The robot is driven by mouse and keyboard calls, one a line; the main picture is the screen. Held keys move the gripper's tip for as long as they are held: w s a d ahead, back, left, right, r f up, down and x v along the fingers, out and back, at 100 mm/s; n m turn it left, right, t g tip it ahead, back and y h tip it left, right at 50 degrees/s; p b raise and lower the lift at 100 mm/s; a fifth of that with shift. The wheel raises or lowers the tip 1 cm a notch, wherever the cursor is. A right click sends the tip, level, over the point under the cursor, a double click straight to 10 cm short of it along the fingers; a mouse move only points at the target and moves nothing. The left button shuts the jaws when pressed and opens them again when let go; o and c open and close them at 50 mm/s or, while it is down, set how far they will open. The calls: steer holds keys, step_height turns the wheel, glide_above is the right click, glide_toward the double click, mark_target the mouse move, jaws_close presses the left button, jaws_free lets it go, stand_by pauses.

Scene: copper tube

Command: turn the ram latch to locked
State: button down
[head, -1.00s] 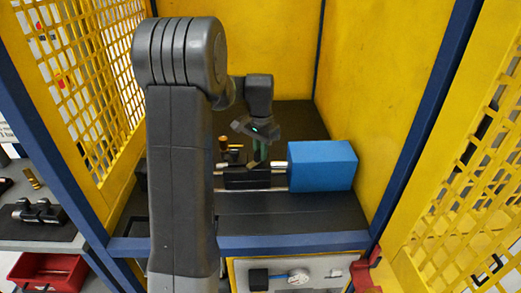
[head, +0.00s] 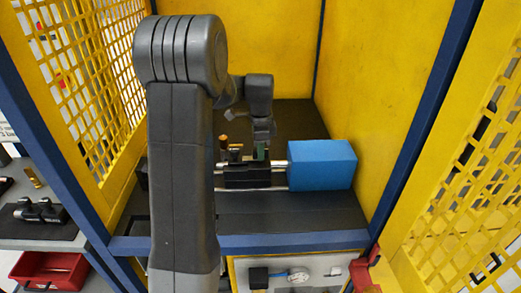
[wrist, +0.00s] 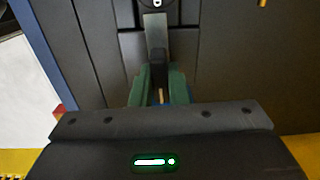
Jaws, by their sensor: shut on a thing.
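The ram latch (wrist: 157,66) shows in the wrist view as a dark upright grip with a flat grey arm running up the picture from it. A white padlock-like mark (wrist: 157,3) on the dark surface sits just beyond the arm's upper end, cut by the picture edge. My gripper (wrist: 157,84) has its two green fingers shut on the latch's dark grip. In the head view my gripper (head: 262,152) is down at the black fixture (head: 246,177), left of the blue block (head: 322,166). The latch itself is too small and covered to tell there.
Yellow walls and mesh enclose the bench on the left, back and right, with blue posts. A blue front rail (head: 290,242) crosses before the dark bench. Brass-coloured parts (head: 235,150) stand just left of my gripper. My arm covers the bench's left part.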

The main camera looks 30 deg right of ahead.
steer(key=shift+r+m, duration=0.1)
steer(key=shift+m, duration=0.2)
steer(key=c, duration=1.4)
jaws_free()
step_height(320, 180, up, 14)
steer(key=b, duration=0.1)
steer(key=shift+f, duration=0.2)
step_height(320, 180, down, 14)
steer(key=shift+r+p, duration=0.1)
steer(key=shift+p, duration=0.4)
